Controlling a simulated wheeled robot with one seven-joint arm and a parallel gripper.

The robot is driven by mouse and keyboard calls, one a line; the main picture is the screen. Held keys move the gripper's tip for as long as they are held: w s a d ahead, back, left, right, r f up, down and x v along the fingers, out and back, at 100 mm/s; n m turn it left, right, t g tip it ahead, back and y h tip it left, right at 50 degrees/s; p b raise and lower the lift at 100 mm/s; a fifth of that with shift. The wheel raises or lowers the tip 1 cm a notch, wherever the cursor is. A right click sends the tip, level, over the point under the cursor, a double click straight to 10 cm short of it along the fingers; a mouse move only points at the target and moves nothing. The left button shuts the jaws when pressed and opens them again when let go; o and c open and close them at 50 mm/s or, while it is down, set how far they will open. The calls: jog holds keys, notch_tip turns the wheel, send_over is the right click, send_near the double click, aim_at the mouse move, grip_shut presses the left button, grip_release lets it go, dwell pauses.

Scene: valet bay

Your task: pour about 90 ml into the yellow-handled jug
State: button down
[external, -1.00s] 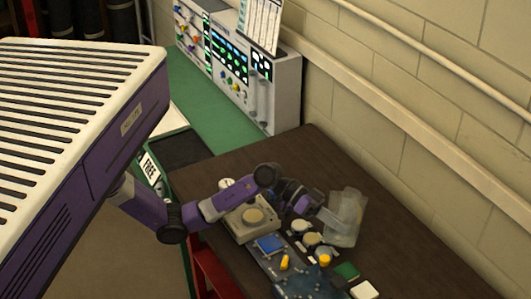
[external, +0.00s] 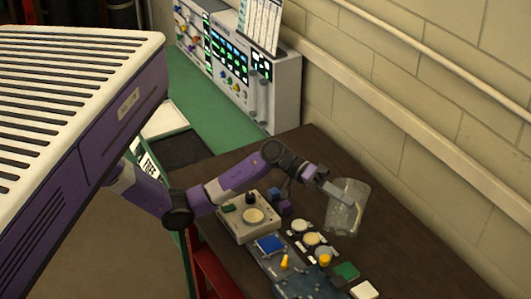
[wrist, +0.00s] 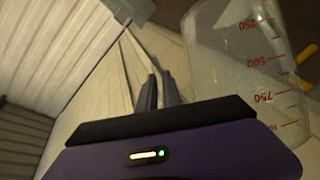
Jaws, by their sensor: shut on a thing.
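A large clear measuring jug (external: 350,200) is held over the right part of the brown bench, near the wall. My gripper (external: 326,188) is shut on its left side. In the wrist view my gripper's fingers (wrist: 159,90) are close together, and the clear jug (wrist: 250,55) with red graduations stands to their right. The jug looks tilted; its liquid level cannot be made out. Below it in the external view, small round vessels stand in a row; the one with a yellow part (external: 325,260) may be the yellow-handled jug. Yellow pieces (wrist: 308,53) also show at the wrist view's right edge.
A beige device with a round plate (external: 253,216) and a blue-topped item (external: 270,244) stand left of the vessels. Green (external: 346,271) and white (external: 364,290) squares lie to the right. The block wall is close behind the jug. A control panel (external: 240,60) stands at the back.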

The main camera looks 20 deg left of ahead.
aim_at(356, 184)
jog(key=shift+w+r, duration=0.2)
jog(key=shift+r, duration=0.2)
jog(key=shift+w+d+r+n+g+h+p, duration=0.1)
jog(key=shift+w+r+n+g+h+p, duration=0.25)
jog(key=shift+w+r+n+p, duration=0.6)
dwell(0.8)
jog(key=shift+w+r+n, duration=0.45)
jog(key=shift+w+r, duration=0.1)
jog(key=shift+w, duration=0.35)
dwell(0.9)
jog(key=shift+w+r+n, duration=0.3)
jog(key=shift+w+r, duration=0.05)
dwell(0.9)
